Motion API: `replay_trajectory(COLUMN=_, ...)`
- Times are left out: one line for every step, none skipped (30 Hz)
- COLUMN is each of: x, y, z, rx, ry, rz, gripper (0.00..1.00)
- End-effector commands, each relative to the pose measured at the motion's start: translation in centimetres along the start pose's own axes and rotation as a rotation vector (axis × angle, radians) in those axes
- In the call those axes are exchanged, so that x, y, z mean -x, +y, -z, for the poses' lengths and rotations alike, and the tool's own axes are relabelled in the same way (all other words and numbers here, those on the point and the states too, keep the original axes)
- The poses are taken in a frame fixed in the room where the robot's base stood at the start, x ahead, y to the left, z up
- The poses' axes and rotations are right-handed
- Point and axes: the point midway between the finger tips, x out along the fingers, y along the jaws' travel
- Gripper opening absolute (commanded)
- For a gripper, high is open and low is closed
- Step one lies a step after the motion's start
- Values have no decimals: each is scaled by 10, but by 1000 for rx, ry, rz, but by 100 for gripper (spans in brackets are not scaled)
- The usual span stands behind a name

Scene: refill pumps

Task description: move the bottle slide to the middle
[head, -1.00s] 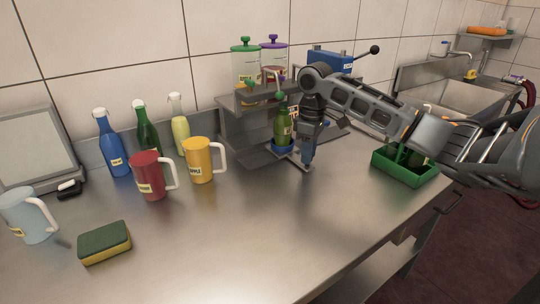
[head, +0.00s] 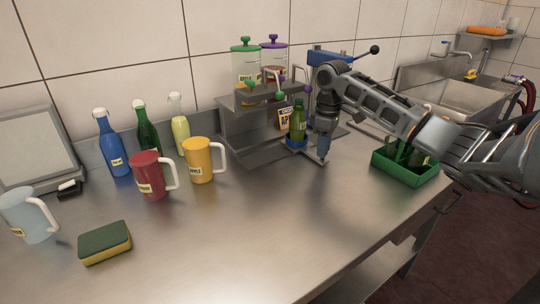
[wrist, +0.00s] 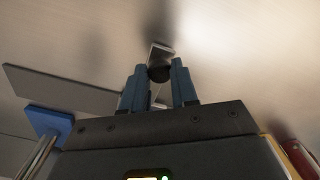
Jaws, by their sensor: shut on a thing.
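The bottle slide's blue holder (head: 296,143) sits at the front of the metal dispenser stand, with a green bottle (head: 298,122) upright in it. My gripper (head: 323,157) points down just right of the holder, low over the counter. In the wrist view, my gripper (wrist: 159,80) is shut on a dark round knob (wrist: 159,73) at the end of a pale bar (wrist: 161,50), seemingly the slide's handle. The slide's track is partly hidden by my arm.
Behind stand a green-lidded dispenser (head: 246,65), a purple-lidded dispenser (head: 273,52) and a blue unit (head: 328,57) with a lever. A green crate (head: 405,172) holding bottles is at the right. Mugs (head: 150,175) and bottles stand left.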

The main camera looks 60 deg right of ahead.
Motion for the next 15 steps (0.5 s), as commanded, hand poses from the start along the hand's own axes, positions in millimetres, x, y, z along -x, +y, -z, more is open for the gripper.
replay_trajectory(x=0, y=2, z=-1, rx=-1, ry=0, rz=0, gripper=9)
replay_trajectory(x=0, y=4, z=-2, rx=-1, ry=0, rz=0, gripper=9)
replay_trajectory(x=0, y=6, z=-3, rx=-1, ry=0, rz=0, gripper=9)
replay_trajectory(x=0, y=8, z=-4, rx=-1, ry=0, rz=0, gripper=9)
replay_trajectory(x=0, y=10, z=-6, rx=-2, ry=0, rz=0, gripper=9)
replay_trajectory(x=0, y=12, z=-7, rx=-2, ry=-1, rz=1, gripper=9)
replay_trajectory(x=0, y=14, z=-8, rx=-1, ry=0, rz=1, gripper=9)
replay_trajectory(x=0, y=16, z=-9, rx=-1, ry=0, rz=1, gripper=9)
replay_trajectory(x=0, y=18, z=-11, rx=-1, ry=0, rz=1, gripper=9)
replay_trajectory(x=0, y=20, z=-12, rx=-2, ry=0, rz=1, gripper=9)
replay_trajectory(x=0, y=22, z=-13, rx=-2, ry=0, rz=1, gripper=9)
replay_trajectory(x=0, y=25, z=-14, rx=-1, ry=0, rz=0, gripper=9)
replay_trajectory(x=0, y=27, z=-16, rx=-1, ry=-1, rz=0, gripper=9)
replay_trajectory(x=0, y=28, z=-16, rx=-2, ry=-1, rz=0, gripper=9)
replay_trajectory(x=0, y=31, z=-18, rx=-2, ry=-1, rz=0, gripper=9)
